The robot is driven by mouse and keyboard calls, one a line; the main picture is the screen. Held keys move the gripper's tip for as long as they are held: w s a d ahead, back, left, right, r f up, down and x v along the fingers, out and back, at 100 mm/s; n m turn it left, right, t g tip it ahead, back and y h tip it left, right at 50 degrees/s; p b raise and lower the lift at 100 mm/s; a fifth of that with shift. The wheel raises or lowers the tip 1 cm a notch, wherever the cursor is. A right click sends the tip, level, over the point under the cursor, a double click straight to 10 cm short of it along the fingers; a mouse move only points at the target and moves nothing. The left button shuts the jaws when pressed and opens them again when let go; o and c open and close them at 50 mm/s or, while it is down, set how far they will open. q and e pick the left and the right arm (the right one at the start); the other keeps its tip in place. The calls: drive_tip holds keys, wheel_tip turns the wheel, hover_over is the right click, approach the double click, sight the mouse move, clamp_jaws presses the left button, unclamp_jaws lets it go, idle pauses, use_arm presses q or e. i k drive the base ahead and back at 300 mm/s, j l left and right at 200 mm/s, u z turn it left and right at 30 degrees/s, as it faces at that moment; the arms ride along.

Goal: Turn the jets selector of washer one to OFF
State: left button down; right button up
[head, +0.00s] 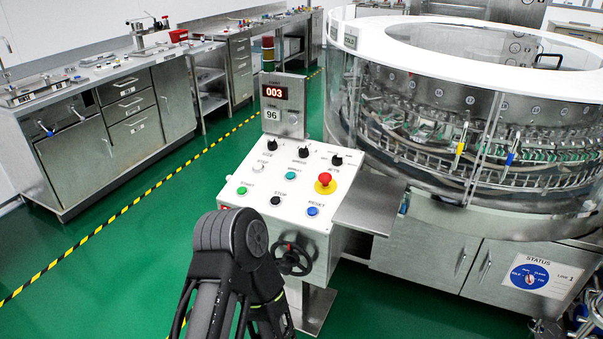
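The white control panel (255,190) stands in the middle, with a sloped top. Three black selector knobs sit along its upper edge: a left one (272,145), a middle one (303,152) and a right one (336,160). Their small labels are too blurred to tell which is the jets selector or what it points to. One of my black arms rises in front of the panel's lower left. No gripper fingertips show, and nothing visibly touches the knobs.
A red emergency button (325,179) and several coloured push-buttons are below the knobs. A black handwheel (293,259) is on the panel's front. The round glass-sided washer (470,150) stands right, with a side shelf (368,206) between. Steel workbenches (110,120) line the left; green floor lies between.

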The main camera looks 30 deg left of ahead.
sight(337, 160)
drive_tip(key=j+z, duration=0.7)
drive_tip(key=k+j+z, duration=0.1)
drive_tip(key=j+z, duration=0.25)
drive_tip(key=k+j, duration=0.1)
drive_tip(key=j, duration=0.3)
drive_tip(key=k+j+z, duration=0.1)
drive_tip(key=j, duration=0.3)
drive_tip(key=k+j, duration=0.1)
drive_tip(key=j, duration=0.25)
drive_tip(key=k+j, duration=0.15)
drive_tip(key=j, duration=0.25)
drive_tip(key=z, duration=0.05)
